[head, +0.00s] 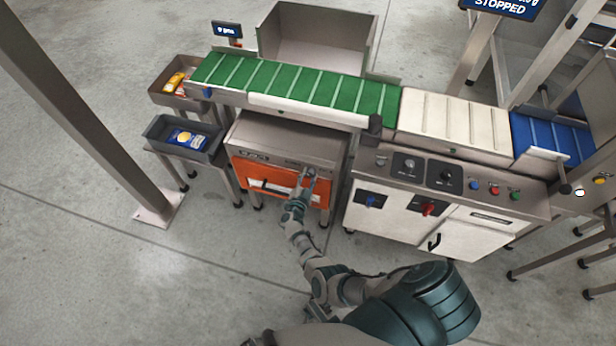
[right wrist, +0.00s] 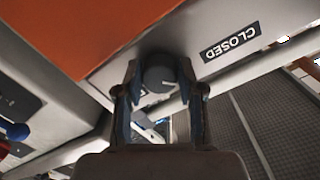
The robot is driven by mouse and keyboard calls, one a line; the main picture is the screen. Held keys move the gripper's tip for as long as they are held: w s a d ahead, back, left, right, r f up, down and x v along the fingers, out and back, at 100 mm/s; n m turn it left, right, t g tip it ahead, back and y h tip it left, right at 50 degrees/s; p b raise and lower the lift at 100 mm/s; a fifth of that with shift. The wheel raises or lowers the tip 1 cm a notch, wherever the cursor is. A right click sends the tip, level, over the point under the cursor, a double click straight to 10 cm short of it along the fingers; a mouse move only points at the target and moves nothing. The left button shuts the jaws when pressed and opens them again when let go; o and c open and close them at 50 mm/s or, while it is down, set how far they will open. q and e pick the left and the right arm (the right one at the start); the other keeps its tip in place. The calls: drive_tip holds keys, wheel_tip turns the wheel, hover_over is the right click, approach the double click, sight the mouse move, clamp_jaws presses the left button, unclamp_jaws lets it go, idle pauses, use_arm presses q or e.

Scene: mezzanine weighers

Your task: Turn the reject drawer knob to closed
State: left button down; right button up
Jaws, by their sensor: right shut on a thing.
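The reject drawer (head: 278,187) has an orange front with a pale handle, set in a grey cabinet under the green belt. The dark round knob (right wrist: 159,72) sits on the grey panel beside the orange front in the right wrist view. A dark "CLOSED" label (right wrist: 230,41) is to its right there. My right gripper (head: 307,174) is at the upper right of the drawer front. In the right wrist view its fingers (right wrist: 160,80) are on either side of the knob, shut on it. A small light mark shows on the knob; its exact pointing is unclear. My left gripper is not in view.
A control cabinet (head: 395,215) with knobs and coloured buttons stands right of the drawer. A grey bin (head: 158,137) with a blue packet is to the left. A grey post (head: 95,125) rises at far left. The floor in front is clear.

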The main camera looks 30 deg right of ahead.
drive_tip(key=shift+d+r, duration=0.15)
drive_tip(key=o, duration=0.9)
drive_tip(key=shift+o, duration=1.2)
drive_tip(key=shift+s+a, duration=0.15)
drive_tip(key=shift+a, duration=0.05)
drive_tip(key=v, duration=0.7)
